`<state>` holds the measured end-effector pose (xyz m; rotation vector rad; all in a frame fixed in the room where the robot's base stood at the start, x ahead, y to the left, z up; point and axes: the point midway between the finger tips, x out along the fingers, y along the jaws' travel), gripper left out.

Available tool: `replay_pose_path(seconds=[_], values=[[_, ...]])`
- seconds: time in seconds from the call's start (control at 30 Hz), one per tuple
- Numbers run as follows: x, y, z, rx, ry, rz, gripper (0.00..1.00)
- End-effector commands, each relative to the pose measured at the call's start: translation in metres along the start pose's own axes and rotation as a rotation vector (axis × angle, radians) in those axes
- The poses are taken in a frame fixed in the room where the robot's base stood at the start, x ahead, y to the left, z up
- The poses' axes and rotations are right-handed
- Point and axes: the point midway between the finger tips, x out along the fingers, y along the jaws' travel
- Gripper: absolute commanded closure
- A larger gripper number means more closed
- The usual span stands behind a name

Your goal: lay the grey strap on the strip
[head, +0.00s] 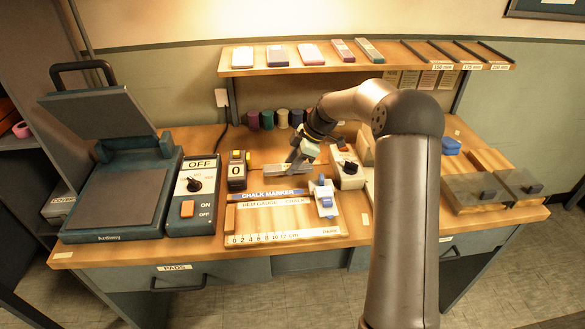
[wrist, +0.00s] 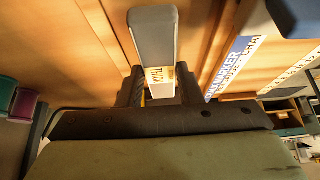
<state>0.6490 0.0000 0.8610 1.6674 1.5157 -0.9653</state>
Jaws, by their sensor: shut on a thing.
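A grey, flat bar with a pale edge, which looks like the grey strap (wrist: 153,38), sticks out from between the fingertips of my gripper (wrist: 160,88) in the wrist view. A pale label with partly hidden dark letters shows at its near end. In the head view my gripper (head: 295,162) is low over the middle of the bench, behind the blue chalk marker label. The grey strap (head: 284,171) shows there, partly covered by the fingers. I cannot tell if it touches the bench. I cannot tell for certain which surface is the strip.
A press with a raised lid (head: 110,190) and an OFF switch box (head: 195,195) stand at left. A counter (head: 237,170) reading 0 is left of my gripper, a dial box (head: 347,168) right. A ruled board (head: 285,236) lies in front. A shelf (head: 390,62) runs above.

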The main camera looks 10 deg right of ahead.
Motion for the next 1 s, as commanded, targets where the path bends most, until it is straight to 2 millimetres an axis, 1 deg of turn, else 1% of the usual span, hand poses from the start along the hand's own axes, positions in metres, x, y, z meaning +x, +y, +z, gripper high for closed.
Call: replay_pose_path(seconds=[0.1,0.17,0.53,0.57,0.6,0.63,0.87,1.0], values=[[0.016,-0.002,0.009,0.002,-0.001,-0.005,0.95],[0.02,-0.001,0.011,0.001,-0.001,-0.003,0.95],[0.026,-0.001,0.015,0.0,0.0,-0.001,0.95],[0.025,-0.001,0.014,0.0,-0.001,-0.001,0.63],[0.024,-0.001,0.014,0.0,-0.001,-0.001,0.51],[0.024,-0.001,0.014,0.001,-0.001,-0.001,0.46],[0.024,-0.001,0.014,0.0,0.0,-0.001,0.46],[0.018,-0.001,0.011,0.0,0.0,-0.001,0.46]])
